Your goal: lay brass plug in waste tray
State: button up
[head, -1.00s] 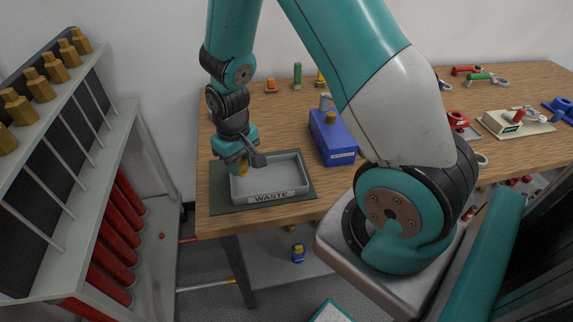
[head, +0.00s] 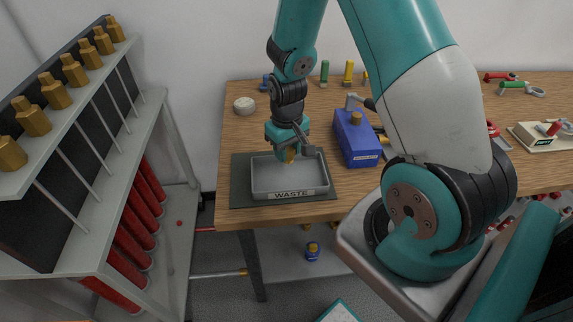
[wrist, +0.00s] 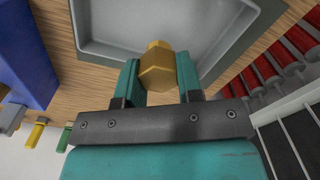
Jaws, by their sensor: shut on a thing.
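The brass plug (wrist: 157,66) is a gold hexagonal piece held between the two teal fingers of my gripper (wrist: 159,80) in the wrist view. In the head view my gripper (head: 290,154) hangs over the back part of the waste tray, with the brass plug (head: 288,155) at its tips. The waste tray (head: 291,194) is a shallow grey tray labelled WASTE, on a dark mat. Its grey floor and rim also fill the top of the wrist view (wrist: 100,50). I cannot tell whether the plug touches the tray floor.
A blue box (head: 357,140) with a brass fitting on top stands right of the tray. A round white piece (head: 244,105) lies behind the tray at left. A rack with several brass plugs (head: 54,91) stands at far left. My arm hides part of the table.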

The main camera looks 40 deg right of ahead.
aim_at(287, 176)
jog(key=shift+f+p, duration=0.4)
jog(key=shift+f, duration=2.75)
jog(key=shift+f, duration=0.2)
jog(key=o, duration=1)
jog(key=shift+r, duration=0.15)
